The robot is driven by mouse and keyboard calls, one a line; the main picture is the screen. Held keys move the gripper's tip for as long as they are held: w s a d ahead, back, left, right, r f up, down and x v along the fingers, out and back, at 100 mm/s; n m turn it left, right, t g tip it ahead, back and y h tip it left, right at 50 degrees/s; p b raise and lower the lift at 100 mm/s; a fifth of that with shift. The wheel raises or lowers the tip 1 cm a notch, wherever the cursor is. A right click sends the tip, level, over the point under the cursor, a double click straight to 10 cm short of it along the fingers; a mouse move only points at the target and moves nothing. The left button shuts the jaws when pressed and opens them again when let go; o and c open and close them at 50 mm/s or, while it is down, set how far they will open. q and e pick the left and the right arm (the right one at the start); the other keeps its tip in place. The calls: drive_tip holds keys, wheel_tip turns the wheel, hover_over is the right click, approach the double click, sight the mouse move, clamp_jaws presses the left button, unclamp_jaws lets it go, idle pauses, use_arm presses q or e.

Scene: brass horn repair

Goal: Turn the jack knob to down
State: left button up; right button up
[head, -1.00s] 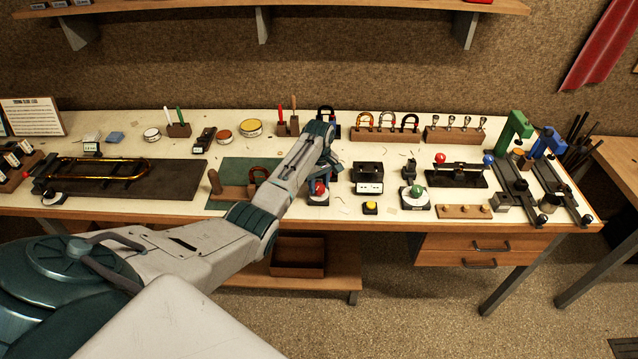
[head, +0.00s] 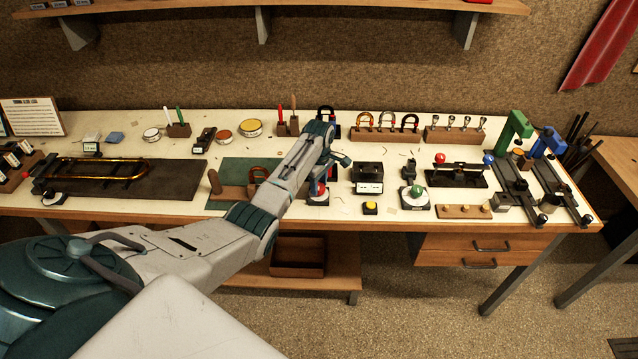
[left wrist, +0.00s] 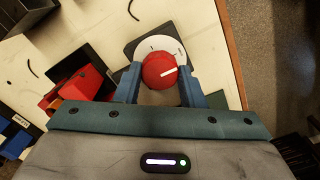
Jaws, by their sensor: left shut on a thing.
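The red jack knob (left wrist: 158,68) sits on a round white dial (left wrist: 172,46) with dark marks, on a dark base. A white pointer line on the knob points right and slightly up in the left wrist view. My left gripper (left wrist: 159,76) is shut on the knob, one blue finger on each side. In the head view my left gripper (head: 319,183) is over the dial (head: 318,201), and the arm and fingers hide most of the knob. My right gripper is not in view.
A green-knobbed unit (head: 415,192), a black box with a white label (head: 368,178) and a yellow button (head: 370,208) stand to the right. The table's front edge is near the dial.

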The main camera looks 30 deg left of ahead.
sight(319, 186)
use_arm(q)
drive_tip(key=shift+w+r, duration=0.1)
drive_tip(key=shift+r, duration=0.1)
drive_tip(key=o, duration=1)
drive_tip(key=shift+f, duration=0.1)
drive_tip(key=shift+r+b, duration=1.8)
drive_tip(key=shift+r, duration=3.6)
